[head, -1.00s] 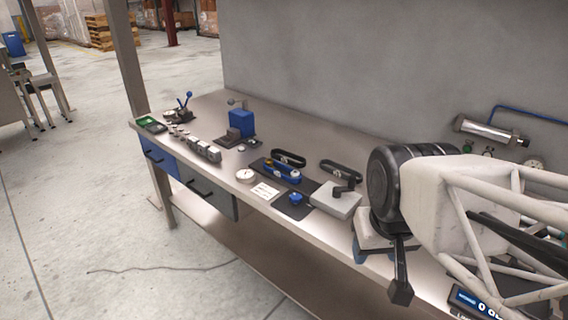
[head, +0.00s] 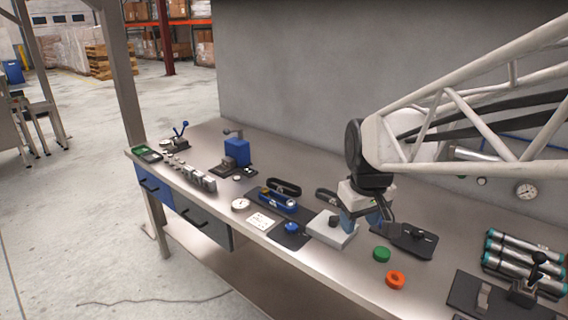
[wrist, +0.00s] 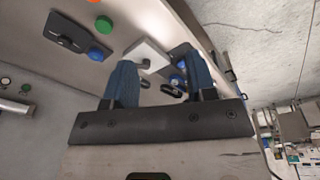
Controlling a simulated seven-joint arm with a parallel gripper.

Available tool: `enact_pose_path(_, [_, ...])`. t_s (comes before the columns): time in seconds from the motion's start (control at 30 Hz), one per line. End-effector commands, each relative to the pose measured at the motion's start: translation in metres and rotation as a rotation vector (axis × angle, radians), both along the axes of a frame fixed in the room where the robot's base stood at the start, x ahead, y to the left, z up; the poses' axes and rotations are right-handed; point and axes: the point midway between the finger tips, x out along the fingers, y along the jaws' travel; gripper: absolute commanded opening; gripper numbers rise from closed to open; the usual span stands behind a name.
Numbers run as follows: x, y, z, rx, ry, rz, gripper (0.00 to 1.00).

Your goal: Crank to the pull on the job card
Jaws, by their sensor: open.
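A pale box with a dark crank-like part on top (head: 331,229) sits near the bench front. It also shows between my fingers in the wrist view (wrist: 150,53). A small white card with dark marks (head: 261,221) lies left of it; its writing is too small to read. A round white dial (head: 240,204) stands left of the card. My gripper (head: 362,222) is just right of the pale box, its blue fingers apart. In the wrist view my gripper (wrist: 157,66) is open and empty. My fingers hide part of the box's right side.
A blue knob (head: 291,228) sits on a dark mat left of the box. A blue block (head: 237,150) stands behind.

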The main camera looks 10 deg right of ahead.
Motion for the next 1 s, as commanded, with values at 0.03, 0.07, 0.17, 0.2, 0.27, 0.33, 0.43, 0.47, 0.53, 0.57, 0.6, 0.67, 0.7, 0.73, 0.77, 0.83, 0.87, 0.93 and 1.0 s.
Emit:
enact_pose_path(0.03, [0.012,-0.002,-0.002,-0.002,0.008,0.016,0.51])
enact_pose_path(0.07, [0.018,-0.004,-0.002,-0.004,0.011,0.027,0.51])
enact_pose_path(0.17, [0.038,-0.008,-0.005,-0.009,0.022,0.062,0.51])
enact_pose_path(0.2, [0.046,-0.010,-0.006,-0.010,0.026,0.078,0.51])
enact_pose_path(0.27, [0.059,-0.013,-0.009,-0.013,0.033,0.100,0.51])
enact_pose_path(0.33, [0.073,-0.016,-0.012,-0.016,0.041,0.126,0.51])
enact_pose_path(0.43, [0.094,-0.021,-0.017,-0.019,0.051,0.162,0.51])
enact_pose_path(0.47, [0.100,-0.023,-0.019,-0.020,0.056,0.174,0.51])
enact_pose_path(0.53, [0.114,-0.027,-0.024,-0.022,0.063,0.199,0.51])
enact_pose_path(0.57, [0.120,-0.028,-0.026,-0.023,0.065,0.210,0.51])
enact_pose_path(0.6, [0.128,-0.031,-0.029,-0.024,0.071,0.225,0.51])
enact_pose_path(0.67, [0.140,-0.034,-0.033,-0.026,0.076,0.247,0.51])
enact_pose_path(0.7, [0.148,-0.036,-0.037,-0.026,0.082,0.262,0.51])
enact_pose_path(0.73, [0.154,-0.038,-0.039,-0.026,0.084,0.273,0.51])
enact_pose_path(0.77, [0.160,-0.040,-0.042,-0.027,0.088,0.285,0.51])
enact_pose_path(0.83, [0.174,-0.044,-0.048,-0.028,0.095,0.311,0.51])
enact_pose_path(0.87, [0.180,-0.046,-0.052,-0.028,0.099,0.321,0.51])
enact_pose_path(0.93, [0.194,-0.050,-0.059,-0.028,0.105,0.347,0.51])
enact_pose_path(1.0, [0.207,-0.055,-0.066,-0.029,0.113,0.372,0.51])
